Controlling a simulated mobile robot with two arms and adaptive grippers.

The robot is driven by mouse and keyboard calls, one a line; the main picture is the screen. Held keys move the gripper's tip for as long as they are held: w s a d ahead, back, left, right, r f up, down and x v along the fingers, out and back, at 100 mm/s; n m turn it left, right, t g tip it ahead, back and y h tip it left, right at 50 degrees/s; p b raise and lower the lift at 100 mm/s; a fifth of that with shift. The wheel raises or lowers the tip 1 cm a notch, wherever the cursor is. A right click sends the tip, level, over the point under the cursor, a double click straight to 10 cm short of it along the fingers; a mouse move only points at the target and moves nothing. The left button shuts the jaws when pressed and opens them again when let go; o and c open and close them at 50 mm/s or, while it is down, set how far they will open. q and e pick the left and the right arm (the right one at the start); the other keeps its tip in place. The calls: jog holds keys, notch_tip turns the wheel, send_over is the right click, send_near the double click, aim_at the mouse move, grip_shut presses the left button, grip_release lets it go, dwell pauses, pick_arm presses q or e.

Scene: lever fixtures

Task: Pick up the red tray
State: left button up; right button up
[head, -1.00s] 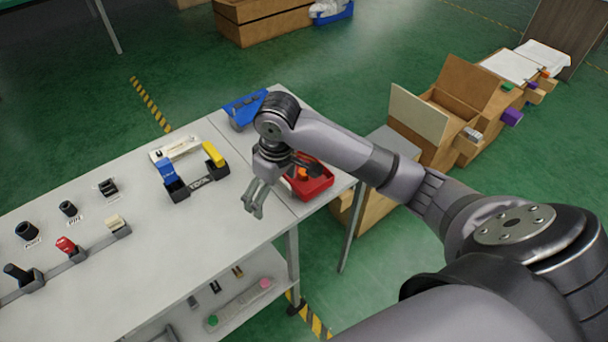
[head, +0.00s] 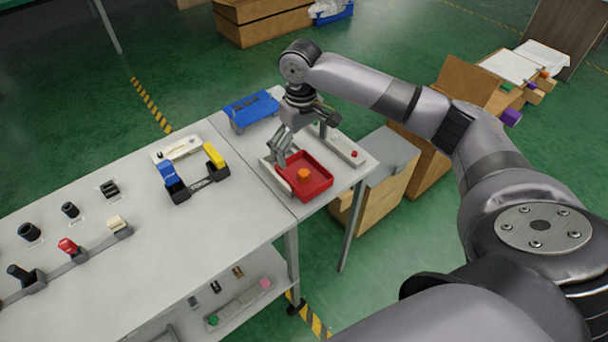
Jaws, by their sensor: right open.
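The red tray (head: 319,184) sits on the right end of the white table, with a small orange piece (head: 303,175) inside it. My right gripper (head: 280,162) is open and hangs above the tray's left rear side, with its fingers pointing down. The fingers overlap the tray's rear left edge in the picture, and I cannot tell whether they touch it. Nothing shows between the fingers. My left gripper is not in view.
A grey fixture with a red button (head: 354,154) is at the right edge. Lever fixtures with blue (head: 168,172) and yellow (head: 214,155) handles stand left. Cardboard boxes (head: 375,185) stand beside the table.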

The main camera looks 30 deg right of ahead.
aim_at(305, 173)
notch_tip(305, 173, down, 3)
jog(key=shift+r, duration=0.2)
jog(key=f, duration=0.2)
jog(key=f+p, duration=0.1)
jog(key=f, duration=0.1)
jog(key=shift+s+d+f, duration=0.1)
jog(key=shift+s+d, duration=0.2)
jog(key=shift+s, duration=0.1)
jog(key=shift+f, duration=0.55)
jog(key=shift+c, duration=0.6)
jog(key=c, duration=1)
jog(key=shift+r, duration=0.15)
